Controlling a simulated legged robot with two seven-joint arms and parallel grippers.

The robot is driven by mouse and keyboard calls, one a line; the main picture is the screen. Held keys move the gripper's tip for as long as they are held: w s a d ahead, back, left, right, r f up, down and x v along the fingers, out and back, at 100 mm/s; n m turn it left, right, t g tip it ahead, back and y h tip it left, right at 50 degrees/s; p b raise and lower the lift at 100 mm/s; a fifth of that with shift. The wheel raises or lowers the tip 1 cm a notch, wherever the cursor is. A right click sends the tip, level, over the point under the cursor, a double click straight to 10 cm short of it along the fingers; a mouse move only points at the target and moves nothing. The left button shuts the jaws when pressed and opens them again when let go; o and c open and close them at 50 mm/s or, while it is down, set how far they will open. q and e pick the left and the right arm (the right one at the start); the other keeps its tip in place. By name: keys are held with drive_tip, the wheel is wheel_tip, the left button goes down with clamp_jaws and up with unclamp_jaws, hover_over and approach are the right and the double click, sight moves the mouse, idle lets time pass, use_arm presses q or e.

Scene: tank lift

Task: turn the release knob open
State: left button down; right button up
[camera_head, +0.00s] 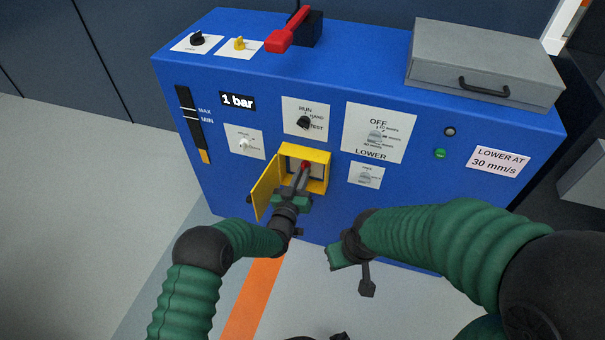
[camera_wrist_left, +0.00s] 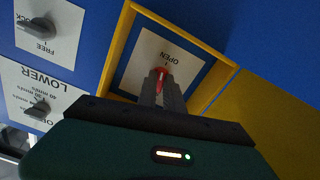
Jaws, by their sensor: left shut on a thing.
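The red release knob (camera_head: 306,163) is inside a small yellow box (camera_head: 319,154) on the front of the blue cabinet. In the left wrist view the red knob (camera_wrist_left: 161,71) is in front of a white plate marked OPEN (camera_wrist_left: 158,55). My left gripper (camera_head: 302,176) reaches into the box with its fingers shut on the knob. The fingers (camera_wrist_left: 161,88) hide part of the knob, so its exact angle is hard to read. The box's yellow door (camera_head: 264,188) stands open to the left. My right gripper (camera_head: 356,268) hangs apart, low in front of the cabinet; its fingers are unclear.
The blue cabinet (camera_head: 210,120) carries a RUN/TEST switch (camera_head: 304,122), an OFF/LOWER dial plate (camera_head: 378,130) and a smaller knob plate (camera_head: 367,175). A red lever (camera_head: 287,32) and a grey case (camera_head: 485,65) are on top. Floor at left is clear.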

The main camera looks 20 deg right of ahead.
use_arm(q)
drive_tip(key=shift+s+f+m, duration=0.1)
drive_tip(key=shift+f+m, duration=0.15)
drive_tip(key=shift+m, duration=0.4)
drive_tip(key=shift+s+f+m, duration=0.1)
drive_tip(key=shift+f+m, duration=0.15)
drive_tip(key=shift+m, duration=0.4)
drive_tip(key=c, duration=1.5)
unclamp_jaws()
drive_tip(key=shift+w, duration=0.1)
drive_tip(key=shift+c, duration=0.2)
drive_tip(key=shift+o, duration=0.3)
drive_tip(key=shift+w+r, duration=0.1)
drive_tip(key=shift+r, duration=0.2)
drive_tip(key=shift+p, duration=0.3)
drive_tip(key=p+v, duration=0.6)
drive_tip(key=v, duration=1.1)
